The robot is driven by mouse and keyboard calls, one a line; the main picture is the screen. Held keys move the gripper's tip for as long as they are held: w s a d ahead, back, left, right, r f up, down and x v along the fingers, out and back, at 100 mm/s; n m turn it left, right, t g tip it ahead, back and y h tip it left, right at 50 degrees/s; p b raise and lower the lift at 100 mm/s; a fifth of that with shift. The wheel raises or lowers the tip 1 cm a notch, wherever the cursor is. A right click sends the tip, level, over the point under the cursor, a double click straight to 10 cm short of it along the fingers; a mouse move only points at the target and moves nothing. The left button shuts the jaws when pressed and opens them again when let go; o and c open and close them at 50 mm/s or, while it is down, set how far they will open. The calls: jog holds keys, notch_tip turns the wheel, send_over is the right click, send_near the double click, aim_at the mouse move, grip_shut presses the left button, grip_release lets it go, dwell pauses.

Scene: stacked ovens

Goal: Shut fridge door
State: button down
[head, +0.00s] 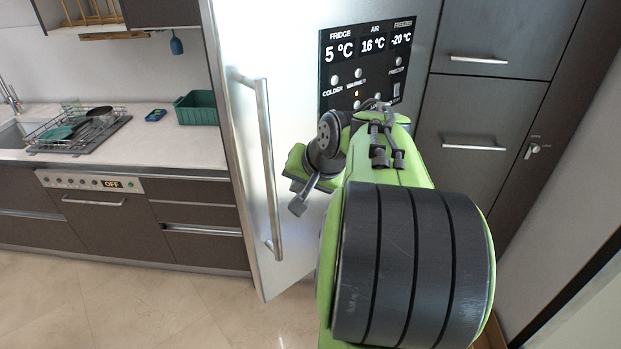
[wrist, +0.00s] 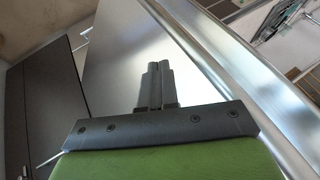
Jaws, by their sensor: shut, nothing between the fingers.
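The fridge door (head: 300,100) is a tall silver panel in the middle of the head view, with a long vertical bar handle (head: 266,165) near its left edge. The door stands out at an angle from the cabinet line, so it looks partly open. My gripper (head: 300,203) is in front of the door, right of the handle. In the wrist view my gripper (wrist: 158,72) is shut and empty, pointing at the silver door face (wrist: 115,50). Whether the fingertips touch the door I cannot tell. My arm hides the lower right of the door.
A control panel (head: 366,65) is on the fridge front. Grey cabinets (head: 475,130) stand at right. At left is a counter (head: 150,145) with a dish rack (head: 75,130) and a green crate (head: 196,108), above a dishwasher (head: 95,205). The floor (head: 150,305) at lower left is clear.

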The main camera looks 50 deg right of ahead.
jog(key=shift+w+a+r, duration=0.1)
jog(key=shift+w+a, duration=0.25)
jog(key=shift+w, duration=0.3)
jog(key=shift+w+a+r, duration=0.1)
jog(key=shift+w+a, duration=0.25)
jog(key=shift+w, duration=0.3)
